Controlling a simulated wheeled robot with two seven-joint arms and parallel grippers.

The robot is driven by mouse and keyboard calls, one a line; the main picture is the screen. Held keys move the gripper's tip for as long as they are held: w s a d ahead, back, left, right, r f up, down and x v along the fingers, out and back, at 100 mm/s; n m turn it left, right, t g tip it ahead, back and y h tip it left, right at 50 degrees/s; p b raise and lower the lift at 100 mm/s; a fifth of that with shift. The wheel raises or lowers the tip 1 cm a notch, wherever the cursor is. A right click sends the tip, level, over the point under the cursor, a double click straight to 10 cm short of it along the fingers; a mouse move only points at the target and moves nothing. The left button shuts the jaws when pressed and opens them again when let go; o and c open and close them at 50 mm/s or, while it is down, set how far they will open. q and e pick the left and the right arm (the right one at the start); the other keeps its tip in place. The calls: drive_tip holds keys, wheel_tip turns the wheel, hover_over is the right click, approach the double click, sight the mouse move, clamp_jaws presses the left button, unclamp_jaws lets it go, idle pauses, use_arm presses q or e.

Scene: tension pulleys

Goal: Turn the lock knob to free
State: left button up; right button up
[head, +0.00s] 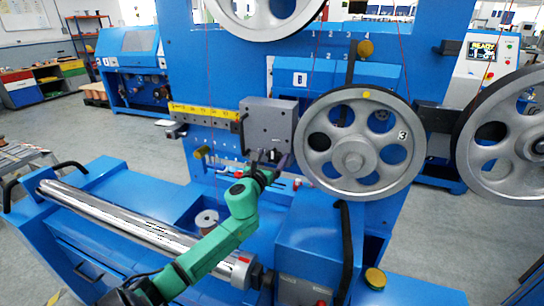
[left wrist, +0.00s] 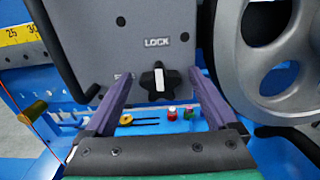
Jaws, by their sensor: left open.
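The lock knob (left wrist: 159,90) is a black star-shaped knob with a white pointer mark standing upright. It sits low on the grey box (left wrist: 95,25), under the word LOCK (left wrist: 157,42). A smaller label to its left is too small to read. In the head view the grey box (head: 268,122) stands left of the spoked wheel numbered 3, and the knob is hard to make out. My left gripper (left wrist: 160,76) is open, with one purple finger on each side of the knob, apart from it. It also shows in the head view (head: 266,158) at the box's lower edge.
The large grey wheel (head: 358,150) is close on the right of the box. A yellow scale (head: 205,113) runs to its left. Below, a blue ledge holds small red and green parts (left wrist: 180,113). A shiny roller (head: 130,215) lies at the front left.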

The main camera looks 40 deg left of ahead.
use_arm(q)
drive_tip(key=shift+w, duration=0.1)
drive_tip(key=c, duration=1.4)
drive_tip(key=shift+n, duration=0.3)
drive_tip(key=n, duration=0.4)
drive_tip(key=shift+a, duration=0.2)
drive_tip(key=n, duration=0.5)
drive_tip(key=shift+a+f, duration=0.1)
drive_tip(key=shift+f, duration=0.05)
drive_tip(key=n, duration=0.4)
drive_tip(key=shift+f+p, duration=0.1)
drive_tip(key=shift+p, duration=0.25)
drive_tip(key=shift+f+n, duration=0.15)
drive_tip(key=shift+n, duration=2.05)
